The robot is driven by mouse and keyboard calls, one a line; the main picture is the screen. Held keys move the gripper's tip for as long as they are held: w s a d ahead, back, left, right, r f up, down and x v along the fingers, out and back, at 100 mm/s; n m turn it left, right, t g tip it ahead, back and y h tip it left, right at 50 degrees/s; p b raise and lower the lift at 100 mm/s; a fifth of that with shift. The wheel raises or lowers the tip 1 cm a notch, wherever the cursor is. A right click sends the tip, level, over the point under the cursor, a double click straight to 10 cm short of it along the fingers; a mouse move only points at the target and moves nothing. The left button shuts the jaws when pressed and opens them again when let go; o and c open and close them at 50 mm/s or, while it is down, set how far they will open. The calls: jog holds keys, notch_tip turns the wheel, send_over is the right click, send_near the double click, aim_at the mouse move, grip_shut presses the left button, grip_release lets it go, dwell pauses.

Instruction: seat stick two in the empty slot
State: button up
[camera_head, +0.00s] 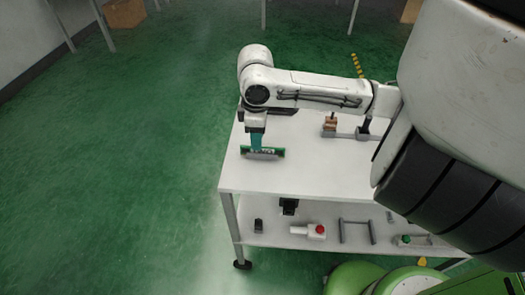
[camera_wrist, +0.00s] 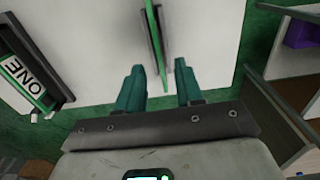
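A thin green stick (camera_head: 263,151) stands at a grey holder near the left edge of the white tabletop. It shows edge-on in the wrist view (camera_wrist: 154,40), beside a dark grey bar; its number cannot be read. My gripper (camera_head: 257,147) is above it, pointing down. In the wrist view my gripper's teal fingers (camera_wrist: 160,85) are apart, one on each side of the stick's near end, with gaps beside it. A stick marked ONE (camera_wrist: 30,82) sits in a dark frame at the left of the wrist view. I cannot make out the empty slot.
The white table (camera_head: 250,180) has a clear area in front of the stick. A brown block (camera_head: 330,124) and a grey fixture stand farther right, partly behind my arm. The lower shelf holds a red-buttoned box (camera_head: 316,231) and other fixtures. A purple thing (camera_wrist: 300,33) lies on a shelf.

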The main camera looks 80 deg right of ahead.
aim_at(262, 152)
jog(key=shift+f, duration=1.35)
jog(key=shift+c, duration=0.3)
grip_shut()
